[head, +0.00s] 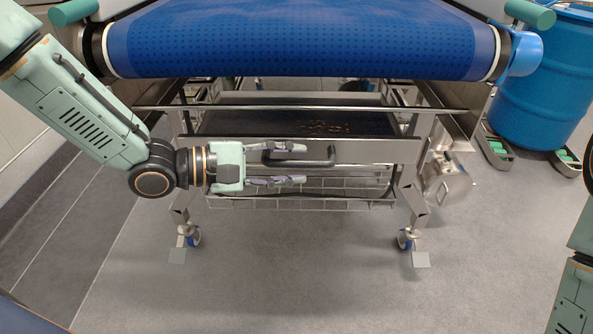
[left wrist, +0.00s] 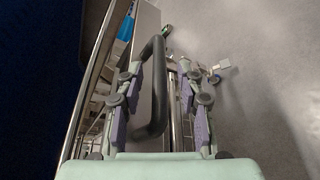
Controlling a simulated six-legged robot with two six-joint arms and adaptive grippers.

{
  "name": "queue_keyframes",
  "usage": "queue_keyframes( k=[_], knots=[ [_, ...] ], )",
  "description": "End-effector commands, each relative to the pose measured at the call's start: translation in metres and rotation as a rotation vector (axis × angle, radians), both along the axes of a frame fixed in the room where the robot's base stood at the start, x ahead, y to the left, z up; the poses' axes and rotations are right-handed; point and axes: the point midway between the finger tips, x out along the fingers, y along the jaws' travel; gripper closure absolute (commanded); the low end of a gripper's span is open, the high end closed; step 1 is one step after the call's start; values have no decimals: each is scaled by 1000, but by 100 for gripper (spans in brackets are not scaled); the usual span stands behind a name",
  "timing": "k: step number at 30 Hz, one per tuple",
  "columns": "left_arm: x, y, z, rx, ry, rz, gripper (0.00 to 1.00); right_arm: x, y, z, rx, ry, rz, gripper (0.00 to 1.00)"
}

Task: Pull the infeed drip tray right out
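The infeed drip tray (head: 375,151) is a shallow steel tray with a dark inside, set in the frame under the blue belt. Brown debris lies in it. Its black bar handle (head: 325,157) is on the front panel; the left wrist view also shows the handle (left wrist: 158,90). My left gripper (head: 304,164) is open at the handle's left part, one finger above and one below in the head view. In the left wrist view, the handle lies between the spread fingers (left wrist: 157,92), with a gap on the right finger's side. My right gripper is out of view.
The blue conveyor belt (head: 300,40) hangs over the tray. A wire basket (head: 345,188) sits below it, between castored legs (head: 406,238). A blue drum (head: 540,80) stands at the right. The floor (head: 300,275) in front is clear.

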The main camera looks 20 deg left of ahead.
Motion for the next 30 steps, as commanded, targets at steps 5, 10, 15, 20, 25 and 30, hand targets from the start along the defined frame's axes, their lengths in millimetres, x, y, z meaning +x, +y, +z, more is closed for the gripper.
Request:
queue_keyframes(
  k=[5, 10, 15, 20, 25, 30],
  knots=[
    [6, -9, -4, 3, -1, -2, 63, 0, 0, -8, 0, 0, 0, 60],
    [8, -12, -3, 1, -3, -1, 63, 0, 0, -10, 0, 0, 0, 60],
    [8, -12, -3, 0, -2, 0, 63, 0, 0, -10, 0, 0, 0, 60],
    [8, -12, -3, 0, -2, 0, 69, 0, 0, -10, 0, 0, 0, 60],
    [8, -12, -3, 0, -2, 0, 84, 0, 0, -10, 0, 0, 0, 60],
    [8, -12, -3, 0, -2, 0, 98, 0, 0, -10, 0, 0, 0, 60]
  ],
)
